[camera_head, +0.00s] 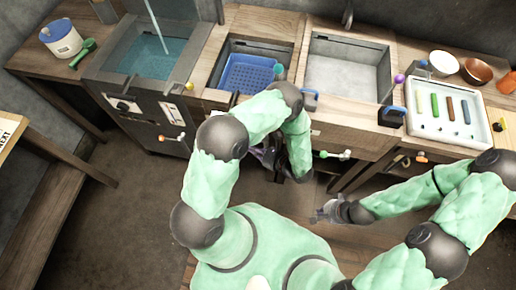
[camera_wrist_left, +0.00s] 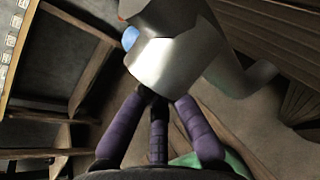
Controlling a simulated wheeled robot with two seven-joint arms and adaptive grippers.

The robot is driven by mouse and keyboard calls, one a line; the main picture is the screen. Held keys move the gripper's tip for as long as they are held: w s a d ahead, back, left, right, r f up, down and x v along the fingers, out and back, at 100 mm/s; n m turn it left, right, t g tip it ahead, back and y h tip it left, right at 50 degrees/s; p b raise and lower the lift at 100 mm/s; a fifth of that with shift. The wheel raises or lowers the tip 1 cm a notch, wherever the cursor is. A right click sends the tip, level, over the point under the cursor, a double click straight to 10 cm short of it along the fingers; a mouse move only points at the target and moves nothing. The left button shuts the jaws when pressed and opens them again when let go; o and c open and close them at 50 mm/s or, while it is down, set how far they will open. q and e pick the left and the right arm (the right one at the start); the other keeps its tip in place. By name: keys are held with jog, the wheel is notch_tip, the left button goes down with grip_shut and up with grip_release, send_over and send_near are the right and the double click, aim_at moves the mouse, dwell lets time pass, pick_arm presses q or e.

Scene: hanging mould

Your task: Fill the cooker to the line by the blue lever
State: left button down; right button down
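The cooker (camera_head: 105,75) is the grey vat at the upper left of the head view. A thin stream of water (camera_head: 157,25) falls into it, and teal water (camera_head: 150,57) stands inside. I cannot make out a fill line. My left gripper (camera_head: 268,155) is low in front of the counter, partly hidden by its arm. In the left wrist view, its purple fingers (camera_wrist_left: 158,98) converge at a grey metal cylinder (camera_wrist_left: 170,58); contact is unclear. A blue rounded part (camera_wrist_left: 130,38) shows beside the cylinder; I cannot tell whether it is the lever. My right gripper (camera_head: 325,212) is over the floor, away from the counter.
A blue basket (camera_head: 248,74) sits in the middle basin, with an empty pale basin (camera_head: 342,75) to its right. A white tray (camera_head: 446,108) and bowls (camera_head: 477,71) are at the right.

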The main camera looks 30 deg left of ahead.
pick_arm(q)
jog(key=shift+s+a+r, duration=0.2)
jog(key=shift+a+r, duration=0.5)
jog(key=shift+r, duration=0.35)
